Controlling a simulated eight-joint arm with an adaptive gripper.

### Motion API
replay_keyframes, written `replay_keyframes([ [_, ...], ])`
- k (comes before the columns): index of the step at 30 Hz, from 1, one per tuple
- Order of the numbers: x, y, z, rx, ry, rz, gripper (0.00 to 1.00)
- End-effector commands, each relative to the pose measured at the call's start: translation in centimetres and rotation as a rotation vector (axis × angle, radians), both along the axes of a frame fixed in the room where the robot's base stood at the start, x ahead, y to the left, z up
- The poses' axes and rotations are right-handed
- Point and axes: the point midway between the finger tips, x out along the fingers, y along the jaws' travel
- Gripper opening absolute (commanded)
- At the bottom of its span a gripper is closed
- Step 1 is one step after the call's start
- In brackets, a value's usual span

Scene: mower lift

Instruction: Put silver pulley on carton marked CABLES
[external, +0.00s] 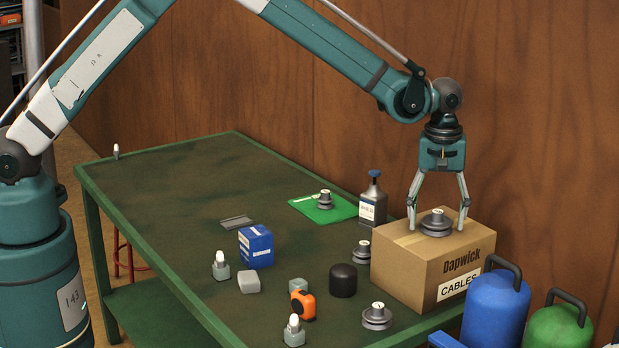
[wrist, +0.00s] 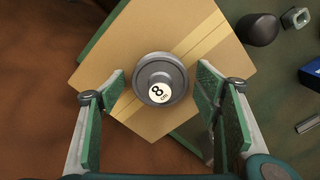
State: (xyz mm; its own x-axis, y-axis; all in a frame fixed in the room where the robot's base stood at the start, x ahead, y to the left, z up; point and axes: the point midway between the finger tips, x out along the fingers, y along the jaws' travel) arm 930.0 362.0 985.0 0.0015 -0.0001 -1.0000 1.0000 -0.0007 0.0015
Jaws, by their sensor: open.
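A silver-grey pulley (external: 436,222) rests on top of the carton marked CABLES (external: 410,283) at the right end of the table. In the wrist view the pulley (wrist: 161,78) bears a white label with an 8, and the carton (wrist: 196,28) lies under it. My gripper (external: 438,222) is open, its two fingers on either side of the pulley. In the wrist view gaps show between the pulley and both fingers of my gripper (wrist: 162,95).
A dark bottle (external: 373,203) stands behind the carton and a black cylinder (external: 343,280) left of it. A blue box (external: 256,247) and an orange tape measure (external: 303,305) lie further left. Blue (external: 495,312) and green (external: 557,330) canisters are at front right. The table's (external: 150,185) far left is mostly clear.

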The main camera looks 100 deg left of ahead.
Motion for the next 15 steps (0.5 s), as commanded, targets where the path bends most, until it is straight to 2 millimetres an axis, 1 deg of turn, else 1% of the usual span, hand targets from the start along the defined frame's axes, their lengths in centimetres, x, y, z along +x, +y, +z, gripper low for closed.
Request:
replay_keyframes([
  [5,0.0,0.0,0.5,0.000,0.000,0.000,0.62],
  [8,0.0,0.0,1.3,0.000,0.000,0.000,0.62],
  [11,0.0,0.0,2.5,0.000,0.000,0.000,0.62],
  [15,0.0,0.0,4.6,0.000,0.000,0.000,0.62],
])
